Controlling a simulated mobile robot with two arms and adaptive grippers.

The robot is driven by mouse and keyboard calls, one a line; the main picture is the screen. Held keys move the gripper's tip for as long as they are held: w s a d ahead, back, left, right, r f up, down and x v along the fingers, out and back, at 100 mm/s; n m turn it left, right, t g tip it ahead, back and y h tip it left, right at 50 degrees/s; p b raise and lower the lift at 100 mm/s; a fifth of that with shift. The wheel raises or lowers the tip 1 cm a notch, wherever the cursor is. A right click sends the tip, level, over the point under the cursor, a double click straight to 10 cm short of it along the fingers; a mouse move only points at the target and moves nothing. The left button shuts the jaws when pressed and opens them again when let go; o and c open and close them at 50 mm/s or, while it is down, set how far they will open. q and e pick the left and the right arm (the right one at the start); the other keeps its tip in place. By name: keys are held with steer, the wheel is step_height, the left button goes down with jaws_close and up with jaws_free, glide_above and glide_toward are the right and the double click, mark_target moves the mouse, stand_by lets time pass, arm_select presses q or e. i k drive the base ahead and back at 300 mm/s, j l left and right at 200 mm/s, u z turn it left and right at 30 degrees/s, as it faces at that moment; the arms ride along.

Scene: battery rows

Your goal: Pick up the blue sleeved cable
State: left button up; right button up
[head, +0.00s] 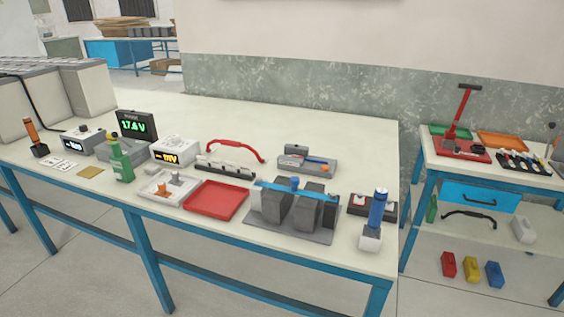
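I cannot clearly make out a blue sleeved cable. A long blue strip (325,196) lies across the dark grey blocks (304,211) near the right end of the long table; I cannot tell whether it is a cable or a strap. A small thin blue piece (315,160) lies in a grey tray (321,167) behind them. A red cable (235,147) arches on the table behind a rack, and a black cable (468,213) lies on the side table's lower level. Neither of my grippers is in view.
A red tray (215,201), a green bottle (121,162), display boxes and a blue-topped cylinder (376,212) stand on the long table (330,134). A side table with trays and a red tool (459,118) stands right, past a narrow gap. The table's back strip is clear.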

mark_target(307, 160)
steer(key=u, duration=1.85)
steer(key=k+l+u, duration=0.3)
steer(key=l, duration=0.25)
steer(key=k+l+u, duration=0.3)
steer(key=l, duration=0.25)
steer(key=k+l+u, duration=0.3)
steer(key=l, duration=0.15)
